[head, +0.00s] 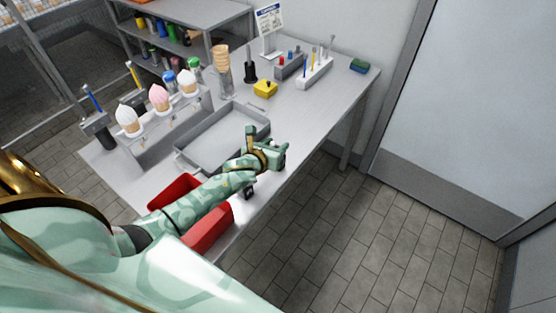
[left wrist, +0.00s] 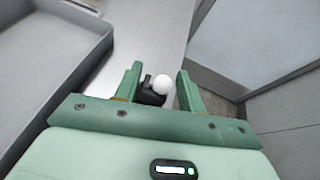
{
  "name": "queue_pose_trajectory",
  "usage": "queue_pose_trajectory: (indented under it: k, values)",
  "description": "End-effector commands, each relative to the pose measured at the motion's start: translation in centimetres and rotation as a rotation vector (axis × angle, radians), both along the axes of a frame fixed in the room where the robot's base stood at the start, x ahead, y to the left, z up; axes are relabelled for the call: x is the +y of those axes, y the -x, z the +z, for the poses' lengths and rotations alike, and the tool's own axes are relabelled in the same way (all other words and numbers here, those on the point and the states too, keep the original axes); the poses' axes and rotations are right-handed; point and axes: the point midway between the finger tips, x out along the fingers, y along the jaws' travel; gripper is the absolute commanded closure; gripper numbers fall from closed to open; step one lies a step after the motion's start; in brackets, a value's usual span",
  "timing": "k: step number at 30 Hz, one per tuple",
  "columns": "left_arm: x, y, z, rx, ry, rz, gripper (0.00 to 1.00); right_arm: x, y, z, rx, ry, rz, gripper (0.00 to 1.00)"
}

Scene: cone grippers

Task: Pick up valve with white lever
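The valve shows in the left wrist view as a small black body (left wrist: 149,94) with a round white end (left wrist: 162,84), which I take as the white lever. It lies on the table between the fingers of my left gripper (left wrist: 159,82). The fingers stand apart, with a gap on the right side of the white end. In the head view my left gripper (head: 266,142) is over the table's front edge, right of the grey tray, and only a small white spot shows between its fingers. My right gripper is not in view.
The grey metal table (head: 322,105) holds a shallow grey tray (head: 180,158), a red bin (head: 210,232) under my left arm, and a cone stand (head: 170,135). Open floor lies right of the table.

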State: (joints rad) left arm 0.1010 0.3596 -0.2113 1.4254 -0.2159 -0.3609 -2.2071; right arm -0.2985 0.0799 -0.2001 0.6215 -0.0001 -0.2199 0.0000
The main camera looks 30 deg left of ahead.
Motion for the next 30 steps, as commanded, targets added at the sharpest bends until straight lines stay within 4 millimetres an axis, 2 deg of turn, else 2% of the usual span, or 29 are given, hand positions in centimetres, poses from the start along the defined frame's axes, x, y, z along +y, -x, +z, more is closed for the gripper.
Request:
queue_pose_trajectory:
  k: [5,6,9,10,22,26,29,30]
  values:
    - [0.0,0.0,0.0,0.0,0.0,0.0,0.6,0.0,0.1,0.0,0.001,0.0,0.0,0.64]
    - [0.0,0.0,0.0,0.0,0.0,0.0,0.66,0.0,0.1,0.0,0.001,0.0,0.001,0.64]
    - [0.0,0.0,0.1,0.0,0.0,0.0,0.93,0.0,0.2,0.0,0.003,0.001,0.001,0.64]
    - [0.0,0.0,0.0,0.0,0.0,0.0,1.0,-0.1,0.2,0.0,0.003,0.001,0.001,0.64]
    - [0.0,0.0,0.5,-0.001,0.0,0.0,1.0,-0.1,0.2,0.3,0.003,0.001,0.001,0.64]
    - [0.1,0.0,2.0,-0.003,-0.002,-0.001,1.0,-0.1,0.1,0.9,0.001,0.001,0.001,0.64]
    - [0.1,0.0,4.0,-0.003,-0.004,-0.002,1.0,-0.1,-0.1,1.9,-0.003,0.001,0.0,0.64]
    - [-0.1,0.9,4.7,-0.001,-0.002,-0.003,1.0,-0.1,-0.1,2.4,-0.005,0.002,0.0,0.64]
